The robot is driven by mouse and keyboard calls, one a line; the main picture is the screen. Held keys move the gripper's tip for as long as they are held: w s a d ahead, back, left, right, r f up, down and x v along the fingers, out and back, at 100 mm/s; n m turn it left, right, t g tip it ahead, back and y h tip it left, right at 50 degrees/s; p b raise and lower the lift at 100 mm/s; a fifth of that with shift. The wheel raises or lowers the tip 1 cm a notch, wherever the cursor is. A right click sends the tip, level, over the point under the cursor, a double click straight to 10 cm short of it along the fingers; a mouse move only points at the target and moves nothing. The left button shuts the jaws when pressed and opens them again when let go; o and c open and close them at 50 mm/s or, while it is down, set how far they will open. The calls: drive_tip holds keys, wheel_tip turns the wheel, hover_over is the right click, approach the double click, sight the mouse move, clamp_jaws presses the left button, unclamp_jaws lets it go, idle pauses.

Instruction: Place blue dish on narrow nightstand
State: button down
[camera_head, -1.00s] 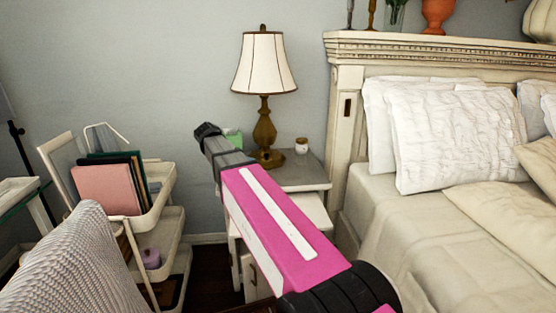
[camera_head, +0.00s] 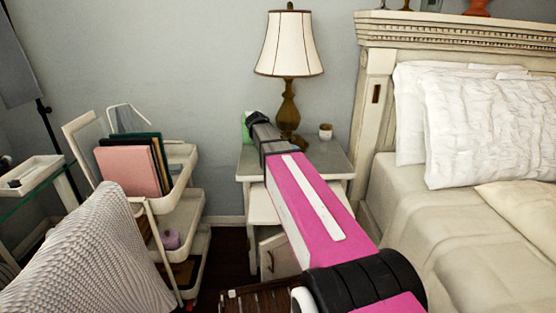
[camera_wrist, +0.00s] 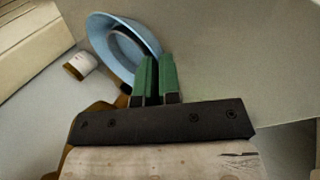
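The blue dish (camera_wrist: 103,30) is tilted up on edge in the wrist view. Its rim meets the green fingers of my gripper (camera_wrist: 157,75), which are nearly together and appear to pinch it. The narrow nightstand (camera_head: 336,164) stands between the cart and the bed, with a grey top and white front. My arm reaches over its left part. The grey nightstand top also shows in the wrist view (camera_wrist: 40,125), below the dish.
A brown lamp (camera_head: 289,108) with a white shade and a small white jar (camera_head: 325,131) stand on the nightstand. A green thing (camera_head: 246,127) shows left of the lamp. The bed (camera_head: 430,215) is at right. A white cart (camera_head: 178,225) and a knitted chair (camera_head: 85,250) are at left.

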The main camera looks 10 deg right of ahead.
drive_tip(key=shift+d+f, duration=0.1)
drive_tip(key=shift+f, duration=2)
drive_tip(key=c, duration=1.6)
unclamp_jaws()
drive_tip(key=shift+f, duration=0.1)
drive_tip(key=v, duration=1.2)
